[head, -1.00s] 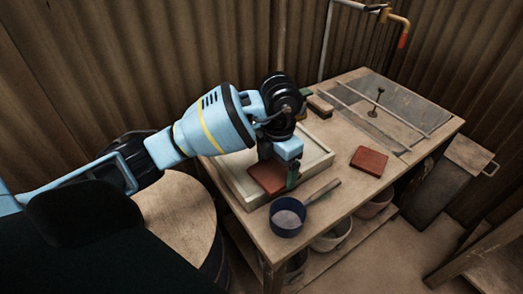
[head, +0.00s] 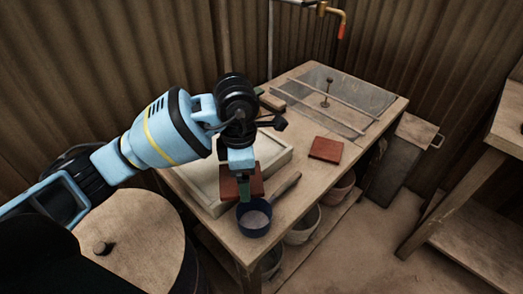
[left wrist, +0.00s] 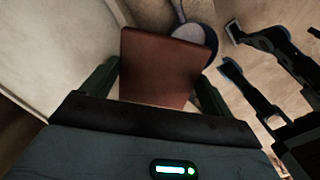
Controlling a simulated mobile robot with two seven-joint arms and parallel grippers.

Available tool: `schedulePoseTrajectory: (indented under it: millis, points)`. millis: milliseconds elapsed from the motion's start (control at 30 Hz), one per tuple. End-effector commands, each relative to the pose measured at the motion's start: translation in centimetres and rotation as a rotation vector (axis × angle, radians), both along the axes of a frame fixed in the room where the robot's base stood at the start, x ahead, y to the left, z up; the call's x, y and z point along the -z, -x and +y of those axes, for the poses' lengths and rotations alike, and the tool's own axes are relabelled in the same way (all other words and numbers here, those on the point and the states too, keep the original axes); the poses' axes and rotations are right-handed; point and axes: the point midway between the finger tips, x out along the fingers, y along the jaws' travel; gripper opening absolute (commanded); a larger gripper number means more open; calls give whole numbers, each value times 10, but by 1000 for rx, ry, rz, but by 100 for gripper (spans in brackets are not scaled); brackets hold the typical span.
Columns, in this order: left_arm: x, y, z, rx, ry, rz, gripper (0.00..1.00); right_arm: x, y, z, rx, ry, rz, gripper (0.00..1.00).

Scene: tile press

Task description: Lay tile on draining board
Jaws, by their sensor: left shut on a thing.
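My left gripper (head: 243,186) is shut on a red-brown tile (head: 257,181). It holds the tile over the front part of the pale framed tray, close to the blue pan. In the left wrist view the tile (left wrist: 160,68) sits between the two green fingers. A grey panel (head: 350,103) with two pale rods across it, at the far right of the bench, looks like the draining board. No tile lies on it.
A second red tile (head: 326,148) lies flat on the bench (head: 285,222) in front of the grey panel. The blue pan (head: 254,219) stands at the front edge, and the pale tray (head: 208,206) is behind it. A thin stalk (head: 327,92) rises from the panel.

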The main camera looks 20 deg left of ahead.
Motion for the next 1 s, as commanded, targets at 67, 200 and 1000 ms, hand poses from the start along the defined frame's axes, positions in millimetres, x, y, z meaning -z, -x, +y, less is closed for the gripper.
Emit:
schedulePoseTrajectory:
  millis: [67, 200, 1000]
  points:
    - [-5, 2, 1, 163, -3, -6, 57, 0, 0, 0, 0, 0, -1, 36]
    - [-11, 7, 2, 457, -9, -8, 57, 0, 0, 0, 0, 0, -1, 36]
    - [-35, 41, 10, 1979, -22, 4, 57, 0, 0, 0, 0, 0, 0, 36]
